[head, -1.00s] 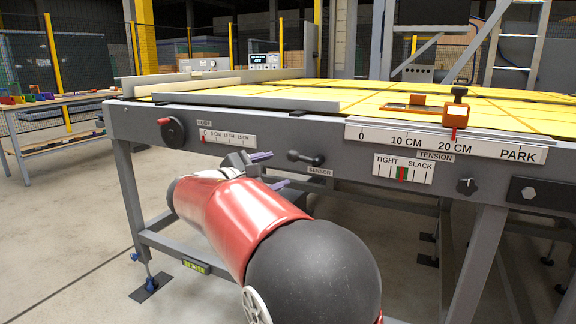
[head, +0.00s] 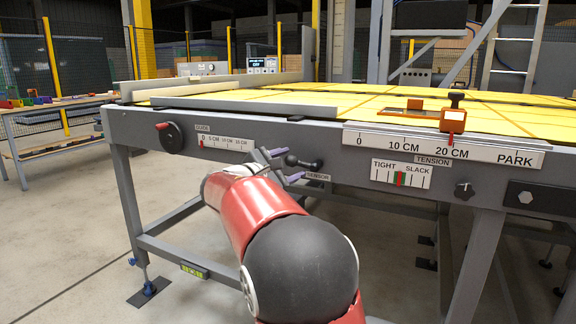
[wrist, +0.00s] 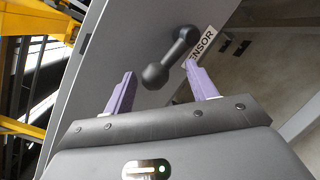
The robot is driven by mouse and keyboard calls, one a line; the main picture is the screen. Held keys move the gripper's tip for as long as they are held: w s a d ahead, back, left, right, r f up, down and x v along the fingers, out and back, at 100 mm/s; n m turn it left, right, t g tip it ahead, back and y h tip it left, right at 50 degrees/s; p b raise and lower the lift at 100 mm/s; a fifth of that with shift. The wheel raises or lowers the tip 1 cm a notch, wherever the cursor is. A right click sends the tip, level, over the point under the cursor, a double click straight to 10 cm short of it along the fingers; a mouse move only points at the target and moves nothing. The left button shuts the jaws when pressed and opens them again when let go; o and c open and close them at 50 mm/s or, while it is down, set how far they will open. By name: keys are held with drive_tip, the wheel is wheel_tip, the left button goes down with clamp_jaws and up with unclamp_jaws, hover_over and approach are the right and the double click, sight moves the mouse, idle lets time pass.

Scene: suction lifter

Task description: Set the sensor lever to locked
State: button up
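The sensor lever (head: 304,162) is a short dark handle with a round knob, on the front rail of the table, beside the SENSOR label (head: 318,176). In the wrist view the lever (wrist: 172,58) lies with its knob between and just beyond my two purple fingertips. The SENSOR label (wrist: 201,48) is partly covered by a finger there. My gripper (head: 280,165) is open in front of the lever; in the wrist view its fingers (wrist: 160,84) stand wide apart on either side of the knob. I cannot see either finger touching it.
The guide crank (head: 168,136) and guide scale (head: 225,141) are left of the lever. The tension scale (head: 401,173), a small knob (head: 464,190) and an orange slider (head: 453,120) are to the right. A side table (head: 50,105) stands far left.

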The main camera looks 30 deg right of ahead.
clamp_jaws()
